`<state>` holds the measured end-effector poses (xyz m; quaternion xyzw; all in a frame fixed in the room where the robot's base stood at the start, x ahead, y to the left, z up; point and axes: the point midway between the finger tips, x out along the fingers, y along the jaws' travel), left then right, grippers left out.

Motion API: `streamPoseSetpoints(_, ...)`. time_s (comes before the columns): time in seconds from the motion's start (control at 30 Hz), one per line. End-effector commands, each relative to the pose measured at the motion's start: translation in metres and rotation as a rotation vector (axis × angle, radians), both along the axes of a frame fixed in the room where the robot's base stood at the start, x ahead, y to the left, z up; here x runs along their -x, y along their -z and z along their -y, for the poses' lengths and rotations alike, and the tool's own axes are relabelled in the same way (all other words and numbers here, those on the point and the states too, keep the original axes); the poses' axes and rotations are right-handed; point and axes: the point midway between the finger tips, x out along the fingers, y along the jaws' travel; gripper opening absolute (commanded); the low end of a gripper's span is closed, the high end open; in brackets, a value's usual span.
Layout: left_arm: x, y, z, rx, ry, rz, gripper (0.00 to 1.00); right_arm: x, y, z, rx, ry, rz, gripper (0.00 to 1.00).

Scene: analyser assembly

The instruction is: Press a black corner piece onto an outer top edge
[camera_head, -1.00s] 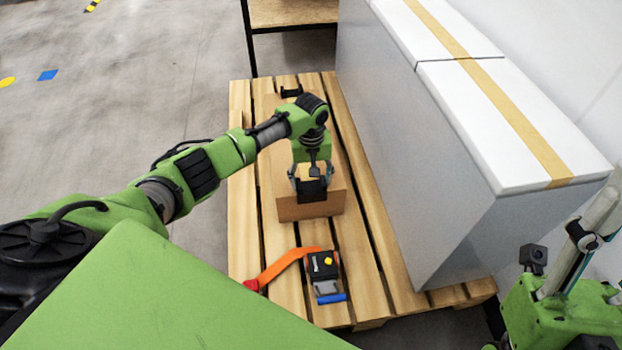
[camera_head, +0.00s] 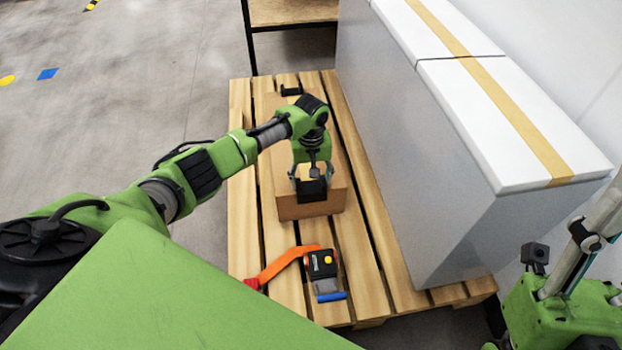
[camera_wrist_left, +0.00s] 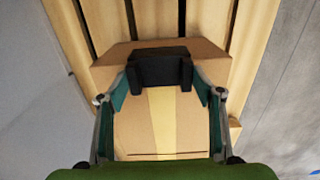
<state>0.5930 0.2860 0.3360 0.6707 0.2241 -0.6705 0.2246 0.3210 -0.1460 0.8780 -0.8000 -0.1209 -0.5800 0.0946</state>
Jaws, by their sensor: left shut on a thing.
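A brown cardboard box (camera_head: 310,208) with a tan tape strip stands on the wooden pallet (camera_head: 372,275). My left gripper (camera_head: 312,182) is shut on a black corner piece (camera_head: 312,190) at the box's near top edge. In the left wrist view the corner piece (camera_wrist_left: 160,69) sits between the two fingertips, over the taped edge of the box (camera_wrist_left: 135,125). I cannot tell whether it is fully seated. Another black corner piece (camera_head: 291,91) is at the far end of the box. Of my right arm only a part shows at the lower right; its fingers are not visible.
An orange strap (camera_head: 283,263) with a black ratchet buckle (camera_head: 321,265) lies on the pallet in front of the box. A tall grey, white-topped block (camera_head: 430,170) stands close along the right. A shelf (camera_head: 292,14) stands behind. The floor at left is open.

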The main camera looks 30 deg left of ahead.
Motion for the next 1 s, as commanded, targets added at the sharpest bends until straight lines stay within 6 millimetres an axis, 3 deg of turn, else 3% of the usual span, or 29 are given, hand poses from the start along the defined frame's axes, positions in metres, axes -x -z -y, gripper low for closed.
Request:
streamPoseSetpoints(0.03, 0.000, 0.000, 0.000, 0.000, 0.000, 0.000, 0.66, 0.000, 0.000, 0.000, 0.000, 0.000, 0.000, 0.44)
streamPoseSetpoints(0.1, 0.000, 0.000, 0.000, 0.000, 0.000, 0.000, 0.80, 0.000, 0.000, 0.000, 0.000, 0.000, 0.000, 0.44)
streamPoseSetpoints(0.5, 0.000, -0.001, 0.000, 0.000, 0.000, 0.000, 0.80, -0.002, -0.001, -0.001, 0.002, 0.000, -0.007, 0.44)
streamPoseSetpoints(1.0, 0.000, -0.007, 0.000, 0.000, 0.000, 0.000, 0.80, -0.038, 0.011, -0.009, 0.055, 0.009, -0.175, 0.44)
